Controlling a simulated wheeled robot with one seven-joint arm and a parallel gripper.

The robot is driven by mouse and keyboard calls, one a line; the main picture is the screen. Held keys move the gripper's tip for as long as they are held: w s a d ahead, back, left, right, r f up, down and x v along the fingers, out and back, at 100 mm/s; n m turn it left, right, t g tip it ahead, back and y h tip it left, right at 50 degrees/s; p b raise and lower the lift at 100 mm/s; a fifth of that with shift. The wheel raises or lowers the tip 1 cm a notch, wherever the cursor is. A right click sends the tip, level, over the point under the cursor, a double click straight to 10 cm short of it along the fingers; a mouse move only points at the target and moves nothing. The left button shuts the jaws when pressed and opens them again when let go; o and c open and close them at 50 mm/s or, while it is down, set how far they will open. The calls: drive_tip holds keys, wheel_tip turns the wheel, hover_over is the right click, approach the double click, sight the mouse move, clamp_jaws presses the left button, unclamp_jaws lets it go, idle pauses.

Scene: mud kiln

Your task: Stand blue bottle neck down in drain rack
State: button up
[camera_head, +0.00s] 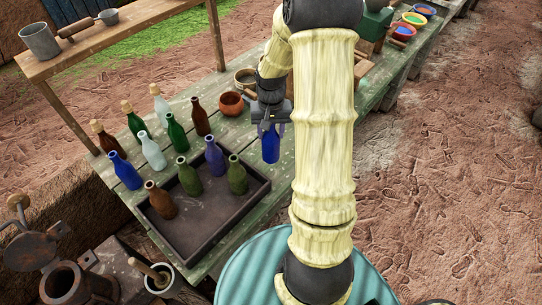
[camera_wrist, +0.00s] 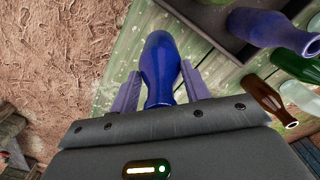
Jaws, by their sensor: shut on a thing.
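A blue bottle (camera_head: 270,148) hangs from my gripper (camera_head: 270,127) over the right part of the green plank table, base down and neck end up at the jaws. In the wrist view the blue bottle (camera_wrist: 160,60) sits between the two purple-grey fingers of my gripper (camera_wrist: 158,88), shut on it. Its neck is partly hidden by the gripper body. A second blue bottle (camera_head: 124,171) stands on the table at the left, its neck end upward. I cannot make out a drain rack for certain in either view.
A dark shallow tray (camera_head: 204,246) on the table holds several upright bottles. Several more bottles stand behind it, some with stoppers. An orange clay pot (camera_head: 231,104) stands left of my gripper. A raised shelf (camera_head: 130,40) carries a metal mug (camera_head: 40,41).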

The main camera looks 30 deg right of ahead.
sight(271, 140)
wheel_tip(271, 140, down, 4)
drive_tip(key=shift+w+a+f, duration=0.1)
drive_tip(key=shift+a, duration=0.05)
drive_tip(key=shift+d, duration=0.25)
drive_tip(key=shift+a+f+p, duration=0.1)
drive_tip(key=shift+f+p, duration=0.4)
drive_tip(key=shift+f, duration=1.4)
drive_tip(key=o, duration=1.1)
drive_tip(key=shift+c, duration=0.2)
drive_tip(key=shift+r, duration=0.15)
